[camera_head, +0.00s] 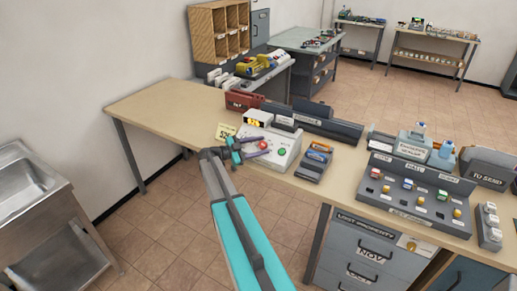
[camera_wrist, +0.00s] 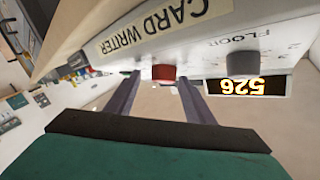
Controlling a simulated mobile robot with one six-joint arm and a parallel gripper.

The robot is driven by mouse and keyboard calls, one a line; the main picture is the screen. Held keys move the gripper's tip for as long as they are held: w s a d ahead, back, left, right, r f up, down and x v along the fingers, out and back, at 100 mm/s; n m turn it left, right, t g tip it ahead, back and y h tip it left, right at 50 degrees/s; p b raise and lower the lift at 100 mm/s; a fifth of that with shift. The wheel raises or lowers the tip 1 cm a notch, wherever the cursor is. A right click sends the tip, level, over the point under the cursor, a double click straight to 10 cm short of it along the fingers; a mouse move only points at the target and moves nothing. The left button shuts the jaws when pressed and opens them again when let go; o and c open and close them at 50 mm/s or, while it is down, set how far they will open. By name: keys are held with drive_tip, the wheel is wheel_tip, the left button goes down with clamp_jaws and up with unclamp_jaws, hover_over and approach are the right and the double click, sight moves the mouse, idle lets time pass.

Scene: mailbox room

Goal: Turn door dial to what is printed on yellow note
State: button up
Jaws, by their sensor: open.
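The white card writer (camera_head: 287,160) stands on the desk. In the wrist view it appears upside down, with its CARD WRITER label (camera_wrist: 165,27), a dark dial (camera_wrist: 242,64) by the word FLOOR, and a red knob or button (camera_wrist: 163,72). Its lit display (camera_wrist: 248,87) seems to read 526. No DOOR label is legible. The yellow note (camera_head: 226,131) stands left of the machine; its print is too small to read surely. My gripper (camera_head: 264,146) is open at the machine's front, its fingers on either side of the red part; contact cannot be told.
A green button (camera_head: 282,151) sits on the machine to the right. A card rack (camera_head: 315,162) stands right of it, and a dark panel with several coloured pieces (camera_head: 415,190) farther right. The desk's left end (camera_head: 160,105) is bare. A sink (camera_head: 35,190) stands at far left.

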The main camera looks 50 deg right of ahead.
drive_tip(key=b+v, duration=0.4)
drive_tip(key=v, duration=0.9)
drive_tip(key=shift+w+a, duration=0.15)
drive_tip(key=shift+a, duration=0.2)
